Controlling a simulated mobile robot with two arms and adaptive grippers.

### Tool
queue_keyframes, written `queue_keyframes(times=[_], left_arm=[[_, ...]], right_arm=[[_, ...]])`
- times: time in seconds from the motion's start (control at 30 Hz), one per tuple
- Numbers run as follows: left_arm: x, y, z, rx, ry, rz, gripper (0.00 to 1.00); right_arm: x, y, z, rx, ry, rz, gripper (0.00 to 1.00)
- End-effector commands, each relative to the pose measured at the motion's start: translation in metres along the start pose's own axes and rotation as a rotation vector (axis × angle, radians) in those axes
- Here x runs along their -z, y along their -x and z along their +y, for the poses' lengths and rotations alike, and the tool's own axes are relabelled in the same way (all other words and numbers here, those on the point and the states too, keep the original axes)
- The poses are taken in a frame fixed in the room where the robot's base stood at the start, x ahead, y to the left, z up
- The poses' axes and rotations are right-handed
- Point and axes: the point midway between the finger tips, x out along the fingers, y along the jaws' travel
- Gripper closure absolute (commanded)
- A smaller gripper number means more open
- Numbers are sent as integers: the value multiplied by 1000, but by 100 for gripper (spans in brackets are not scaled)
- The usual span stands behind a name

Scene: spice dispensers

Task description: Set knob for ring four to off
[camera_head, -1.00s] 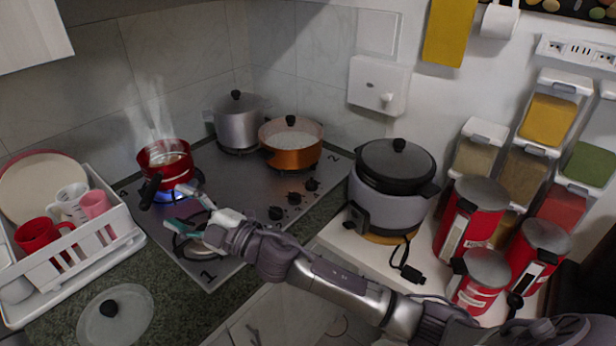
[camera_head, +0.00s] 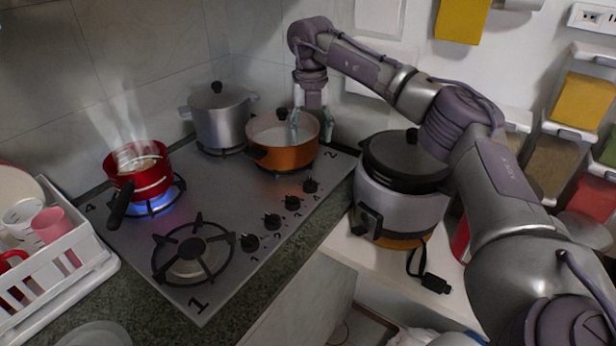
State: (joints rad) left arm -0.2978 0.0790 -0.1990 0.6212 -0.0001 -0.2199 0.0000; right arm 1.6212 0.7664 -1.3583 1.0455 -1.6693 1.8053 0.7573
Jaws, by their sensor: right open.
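The grey gas hob (camera_head: 235,190) has a row of several black knobs along its right side. The nearest knob (camera_head: 250,242) is at the front, followed by a second knob (camera_head: 272,221), a third knob (camera_head: 292,202) and the farthest knob (camera_head: 311,185). The small marks beside them are too small to read surely. A red saucepan (camera_head: 140,180) steams at the left by the printed "4", over a blue flame (camera_head: 158,204). My right gripper (camera_head: 311,130) is open, pointing down at the orange pot, behind the knobs and touching none. My left gripper is not in view.
The orange pot (camera_head: 285,155) and a lidded silver pot (camera_head: 220,118) stand on the back rings. The front ring (camera_head: 193,250) by the "1" is bare. A rice cooker (camera_head: 400,190) stands right of the hob. A white dish rack (camera_head: 85,255) is at the left.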

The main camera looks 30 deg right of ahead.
Motion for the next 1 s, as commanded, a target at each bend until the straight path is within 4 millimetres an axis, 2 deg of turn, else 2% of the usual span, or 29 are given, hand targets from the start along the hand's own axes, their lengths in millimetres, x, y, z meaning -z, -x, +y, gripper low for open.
queue_keyframes(times=[0.4,0.53,0.73,1.0], left_arm=[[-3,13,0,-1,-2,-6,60],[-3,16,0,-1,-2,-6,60],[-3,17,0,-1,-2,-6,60],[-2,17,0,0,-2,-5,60]], right_arm=[[2,-85,1,-1,5,5,35],[2,-107,2,-2,5,4,35],[1,-125,2,-4,5,3,35],[1,-128,2,-4,5,2,35]])
